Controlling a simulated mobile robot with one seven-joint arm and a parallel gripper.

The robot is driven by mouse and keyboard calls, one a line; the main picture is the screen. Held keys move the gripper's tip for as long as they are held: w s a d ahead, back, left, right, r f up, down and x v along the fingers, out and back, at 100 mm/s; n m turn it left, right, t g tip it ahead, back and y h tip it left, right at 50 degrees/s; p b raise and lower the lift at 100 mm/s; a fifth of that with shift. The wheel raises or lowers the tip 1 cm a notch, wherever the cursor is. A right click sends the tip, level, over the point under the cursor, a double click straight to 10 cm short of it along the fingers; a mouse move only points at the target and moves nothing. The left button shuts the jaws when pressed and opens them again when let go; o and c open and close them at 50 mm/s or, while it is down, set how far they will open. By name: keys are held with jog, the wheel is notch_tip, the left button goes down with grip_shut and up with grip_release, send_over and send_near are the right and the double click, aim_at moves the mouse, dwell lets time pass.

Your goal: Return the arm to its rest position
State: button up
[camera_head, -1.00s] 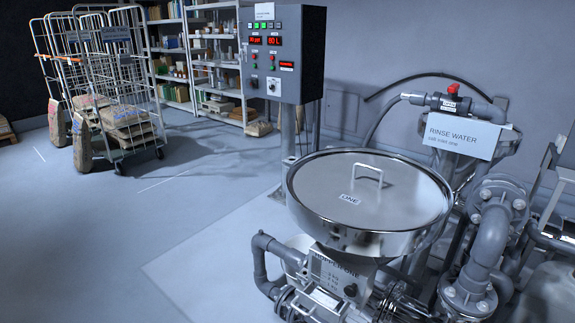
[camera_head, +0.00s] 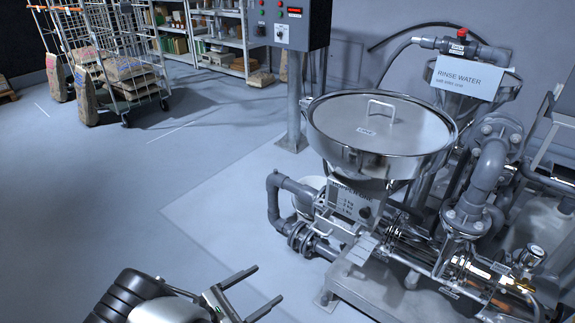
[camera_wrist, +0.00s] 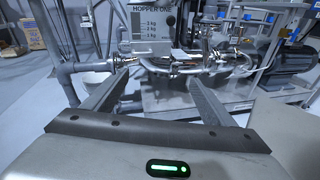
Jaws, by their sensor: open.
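My gripper (camera_head: 250,292) is at the bottom of the head view, low in front of the hopper unit, with its two fingers apart and nothing between them. In the wrist view my gripper (camera_wrist: 155,90) also shows open and empty, its fingers pointing towards the pipework under the hopper. Part of my arm shows at the bottom left of the head view. The steel hopper (camera_head: 350,160) has its lid (camera_head: 382,122) on, with a handle on top. The wrist view shows the plate marked HOPPER ONE (camera_wrist: 150,22).
Pipes (camera_head: 275,200) and a pump frame stand close to the right of my gripper. A control box (camera_head: 290,22) stands on a post behind. A rinse water sign (camera_head: 468,78) hangs at the right. Cage trolleys (camera_head: 105,60) with sacks stand back left. Floor at left is clear.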

jog(key=d+r+m+g+y, duration=0.3)
jog(key=d+r+m+g, duration=0.3)
jog(key=r, duration=0.6)
jog(key=d+r+m+g+y, duration=0.2)
jog(key=d+r+m+g, duration=0.2)
jog(key=d+r+m, duration=0.5)
jog(key=s+d+r+m+t+y, duration=0.25)
jog(key=s+r+m+y, duration=0.2)
jog(key=s+r, duration=0.35)
jog(key=s+d+r+m+t+y, duration=0.2)
jog(key=s+d+r+m+y, duration=0.25)
jog(key=r, duration=0.65)
notch_tip(320, 180, up, 23)
jog(key=s+h+p, duration=0.1)
jog(key=s+p, duration=0.1)
jog(key=p, duration=2)
jog(key=shift+a+f+m+p, duration=0.15)
jog(key=shift+a+m+p, duration=0.1)
jog(key=shift+m+p, duration=0.15)
jog(key=shift+d, duration=0.1)
